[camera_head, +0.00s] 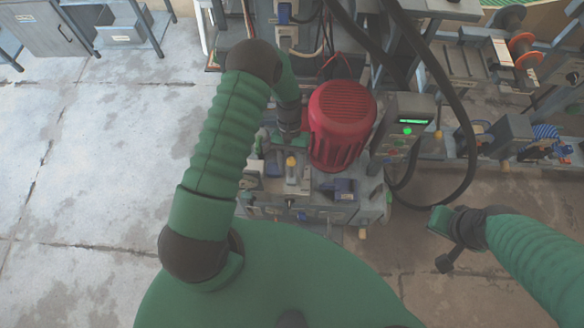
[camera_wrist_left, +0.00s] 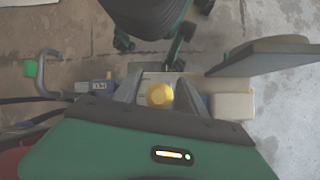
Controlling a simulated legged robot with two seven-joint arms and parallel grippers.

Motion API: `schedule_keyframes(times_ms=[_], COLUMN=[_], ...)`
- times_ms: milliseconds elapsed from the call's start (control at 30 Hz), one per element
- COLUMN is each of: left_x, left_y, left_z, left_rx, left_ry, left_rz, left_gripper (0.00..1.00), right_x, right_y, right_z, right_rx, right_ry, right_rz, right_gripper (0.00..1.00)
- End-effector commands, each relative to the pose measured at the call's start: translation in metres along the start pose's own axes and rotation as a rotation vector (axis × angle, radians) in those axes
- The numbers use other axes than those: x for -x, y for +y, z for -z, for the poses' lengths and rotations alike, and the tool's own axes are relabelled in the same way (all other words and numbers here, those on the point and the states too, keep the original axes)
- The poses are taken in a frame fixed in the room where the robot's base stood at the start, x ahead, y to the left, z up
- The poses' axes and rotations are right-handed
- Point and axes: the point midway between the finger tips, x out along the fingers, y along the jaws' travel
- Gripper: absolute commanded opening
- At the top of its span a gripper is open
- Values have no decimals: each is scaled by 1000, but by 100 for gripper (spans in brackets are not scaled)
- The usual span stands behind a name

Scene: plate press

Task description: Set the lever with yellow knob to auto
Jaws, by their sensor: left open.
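The lever's yellow knob (camera_head: 291,161) stands on the front part of the grey press (camera_head: 262,212). In the left wrist view, the yellow knob (camera_wrist_left: 160,96) shows between the two grey fingers of my left gripper (camera_wrist_left: 159,80). Those fingers are apart, with a gap on each side of the knob. In the head view, my left wrist hangs over the press just behind the knob, and its fingertips are hard to make out. The lever's shaft and any auto marking are not readable. My right gripper (camera_head: 455,232) is away from the press at the right; its jaw opening is unclear.
A red motor (camera_head: 342,120) stands close to the right of my left wrist. A control box (camera_head: 405,128) with a green display and lit green button is beyond it. Black hoses (camera_head: 440,85) loop at the right. The floor (camera_head: 90,180) at the left is clear.

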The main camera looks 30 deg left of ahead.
Motion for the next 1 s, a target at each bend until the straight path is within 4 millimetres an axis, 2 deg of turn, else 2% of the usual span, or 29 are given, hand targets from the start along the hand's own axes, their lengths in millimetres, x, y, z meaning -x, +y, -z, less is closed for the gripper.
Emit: schedule_keyframes(times_ms=[300, 500, 633, 1000], left_x=[76, 109, 114, 113], left_y=[-1, -1, -1, -1], left_z=[2, 2, 2, 2], left_rx=[1, 1, 1, 1], left_ry=[6, 3, 1, 1], left_rz=[1, 0, 0, 0], left_gripper=[49, 49, 49, 49], right_x=[5, 6, 6, 6], right_y=[0, 0, 0, 0], right_z=[1, 2, 2, 2], right_rx=[0, 0, 0, 0], right_ry=[0, 0, 0, 0], right_rz=[0, 0, 0, 0], right_gripper=[0, 0, 0, 0])
